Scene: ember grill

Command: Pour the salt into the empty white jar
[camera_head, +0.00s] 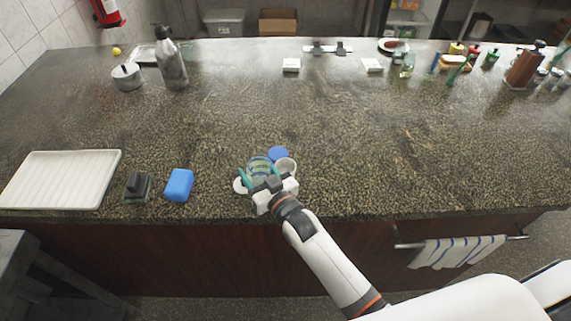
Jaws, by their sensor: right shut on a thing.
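My right gripper (261,177) reaches in from the lower right to the front edge of the counter. Its teal fingers are shut around a clear glass jar (259,162) with a greenish label. Whether the jar touches the counter I cannot tell. A white jar (287,165) stands right beside it on the right, partly hidden by the gripper. A blue round lid (278,152) lies just behind the two jars. A white round piece (239,186) shows at the left of the gripper, partly covered. The contents of either jar are too small to make out. My left gripper is not in view.
A blue sponge-like block (179,185), a dark brush-like item (138,187) and a white ribbed tray (62,180) lie to the left. A pot (127,77) and a metal bottle (171,66) stand at the back left. The middle of the counter (330,120) is clear.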

